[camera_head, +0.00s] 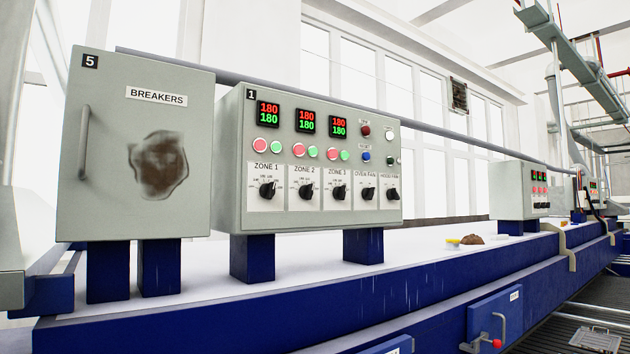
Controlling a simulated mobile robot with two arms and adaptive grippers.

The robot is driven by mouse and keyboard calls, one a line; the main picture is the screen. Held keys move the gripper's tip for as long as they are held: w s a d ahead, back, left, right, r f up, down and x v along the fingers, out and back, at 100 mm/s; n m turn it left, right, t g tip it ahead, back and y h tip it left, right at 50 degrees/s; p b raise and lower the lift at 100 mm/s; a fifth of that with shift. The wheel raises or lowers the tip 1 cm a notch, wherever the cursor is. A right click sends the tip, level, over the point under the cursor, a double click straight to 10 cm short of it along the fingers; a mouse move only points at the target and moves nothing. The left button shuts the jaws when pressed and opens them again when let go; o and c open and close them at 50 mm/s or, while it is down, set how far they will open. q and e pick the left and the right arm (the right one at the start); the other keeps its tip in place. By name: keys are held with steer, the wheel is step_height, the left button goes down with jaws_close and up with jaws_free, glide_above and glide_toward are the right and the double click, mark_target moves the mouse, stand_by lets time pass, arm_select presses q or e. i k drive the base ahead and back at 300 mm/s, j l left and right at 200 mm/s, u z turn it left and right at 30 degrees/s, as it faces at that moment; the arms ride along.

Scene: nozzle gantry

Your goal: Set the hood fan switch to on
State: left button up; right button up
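The hood fan switch (393,194) is a black rotary knob on a white plate, the rightmost in the bottom row of the grey control box marked 1 (228,160). Its label looks like HOOD FAN but is small. The exact setting of its pointer is too small to tell. To its left are the OVEN FAN knob (368,194) and the knobs for ZONE 3 (337,192), ZONE 2 (306,190) and ZONE 1 (268,190). Neither of my grippers shows in the head view.
A grey BREAKERS cabinet (110,200) with a brown stain and a handle stands left of the box. Both stand on blue posts (252,258) above a blue beam (250,315). Red and green buttons (260,146) sit above the zone knobs. A similar box (510,190) stands farther right.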

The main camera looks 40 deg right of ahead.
mark_target(392, 194)
steer(key=z, duration=1.6)
steer(key=i+l, duration=0.15)
steer(key=l, duration=0.15)
steer(key=i+l+u, duration=0.15)
steer(key=i+l, duration=0.2)
steer(key=l, duration=0.25)
steer(key=u, duration=0.05)
